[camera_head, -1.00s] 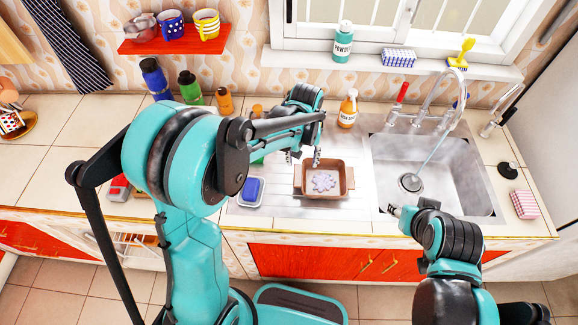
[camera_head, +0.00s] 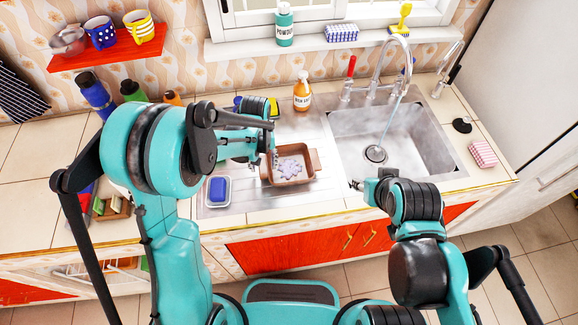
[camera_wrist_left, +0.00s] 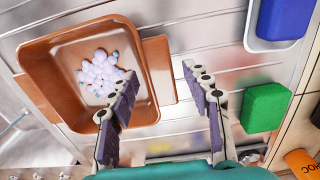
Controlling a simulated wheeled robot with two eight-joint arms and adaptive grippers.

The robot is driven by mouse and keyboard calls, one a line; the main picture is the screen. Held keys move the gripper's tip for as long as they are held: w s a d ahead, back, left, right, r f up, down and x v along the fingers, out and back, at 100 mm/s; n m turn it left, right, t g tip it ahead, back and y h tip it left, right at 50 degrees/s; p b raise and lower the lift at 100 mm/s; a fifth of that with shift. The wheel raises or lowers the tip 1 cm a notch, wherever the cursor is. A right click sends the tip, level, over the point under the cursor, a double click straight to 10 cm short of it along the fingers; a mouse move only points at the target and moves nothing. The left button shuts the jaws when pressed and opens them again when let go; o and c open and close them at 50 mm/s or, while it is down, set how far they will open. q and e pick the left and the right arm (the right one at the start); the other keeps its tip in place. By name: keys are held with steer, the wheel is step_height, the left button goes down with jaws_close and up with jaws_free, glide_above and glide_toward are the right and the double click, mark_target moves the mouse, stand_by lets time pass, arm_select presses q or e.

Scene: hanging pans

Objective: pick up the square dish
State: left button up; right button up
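The square dish (camera_head: 293,183) is brown, with a handle on each side and a pale foamy patch inside. It stands on the metal drainboard left of the sink. My left gripper (camera_head: 264,164) is at the dish's left side. In the left wrist view my left gripper (camera_wrist_left: 158,76) is open: one finger overlaps the dish's (camera_wrist_left: 50,75) inside near its wall, the other is outside, and the handle lies between them. I cannot tell whether they touch it. My right gripper (camera_head: 358,185) is near the counter's front edge by the sink; its fingers are too small to read.
A blue sponge in a white tray (camera_head: 218,191) lies left of the dish. A green sponge (camera_wrist_left: 264,107) lies near it in the left wrist view. An orange bottle (camera_head: 302,92) stands behind the dish. The sink (camera_head: 395,135) with running water is right.

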arm_select(q)
jaws_close()
steer(key=shift+r, duration=0.1)
